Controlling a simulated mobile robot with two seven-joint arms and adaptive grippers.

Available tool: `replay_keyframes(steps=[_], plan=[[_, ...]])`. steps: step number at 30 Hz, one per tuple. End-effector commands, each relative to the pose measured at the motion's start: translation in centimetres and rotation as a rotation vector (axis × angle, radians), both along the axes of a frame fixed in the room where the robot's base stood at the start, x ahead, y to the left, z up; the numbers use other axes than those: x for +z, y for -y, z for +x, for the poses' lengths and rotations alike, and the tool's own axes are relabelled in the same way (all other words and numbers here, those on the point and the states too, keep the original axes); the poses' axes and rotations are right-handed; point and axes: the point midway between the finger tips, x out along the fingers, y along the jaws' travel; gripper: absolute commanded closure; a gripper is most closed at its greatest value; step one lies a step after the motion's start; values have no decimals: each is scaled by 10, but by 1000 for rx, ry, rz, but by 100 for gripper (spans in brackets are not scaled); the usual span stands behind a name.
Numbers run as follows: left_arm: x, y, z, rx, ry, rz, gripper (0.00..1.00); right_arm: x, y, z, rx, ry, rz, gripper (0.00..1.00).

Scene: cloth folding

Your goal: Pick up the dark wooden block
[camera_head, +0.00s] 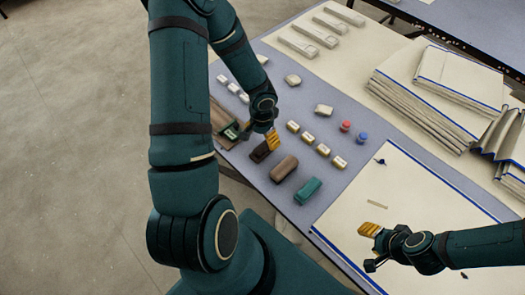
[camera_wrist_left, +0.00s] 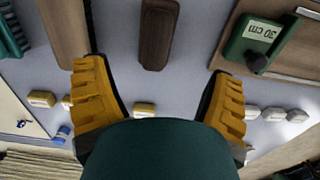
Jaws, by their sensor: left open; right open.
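The dark wooden block (camera_head: 260,151) lies on the blue-grey mat, just below and left of my left gripper (camera_head: 272,141) in the head view, which partly covers it. In the left wrist view the dark block (camera_wrist_left: 157,36) lies upright in the picture, beyond and between the yellow fingertips of my open left gripper (camera_wrist_left: 154,68), with clear mat on both sides. No contact with the fingers shows. My right gripper (camera_head: 369,230) is open and empty over the cream cloth at the lower right, far from the block.
A lighter brown block (camera_head: 284,168) and a teal block (camera_head: 307,190) lie to the right of the dark one. A green 30 cm tool (camera_wrist_left: 262,40) sits on a wooden board at its other side. Folded cloths (camera_head: 430,90) are stacked at right.

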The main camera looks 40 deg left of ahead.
Motion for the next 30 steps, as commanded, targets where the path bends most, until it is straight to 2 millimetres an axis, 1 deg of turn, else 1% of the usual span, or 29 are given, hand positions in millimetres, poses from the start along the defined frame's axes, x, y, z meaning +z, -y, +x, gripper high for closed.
replay_keyframes(steps=[1,3,10,15,18,22,29,30], plan=[[-11,0,0,0,-2,-1,16,-5,0,-1,2,-2,0,53],[-18,1,0,-1,-1,-1,16,-7,0,-2,3,-4,0,53],[-32,2,-2,0,-1,-1,16,-11,-1,-3,6,-7,2,53],[-57,5,-9,-3,-1,-2,16,-24,-1,-7,12,-14,3,53],[-69,6,-9,0,-1,-2,16,-28,-2,-8,15,-19,5,53],[-76,5,-9,0,0,-1,16,-29,-2,-9,17,-21,5,53],[-76,5,-9,0,0,-1,16,-29,-2,-9,17,-21,5,53],[-76,5,-9,0,0,-1,27,-29,-2,-9,17,-21,5,53]])
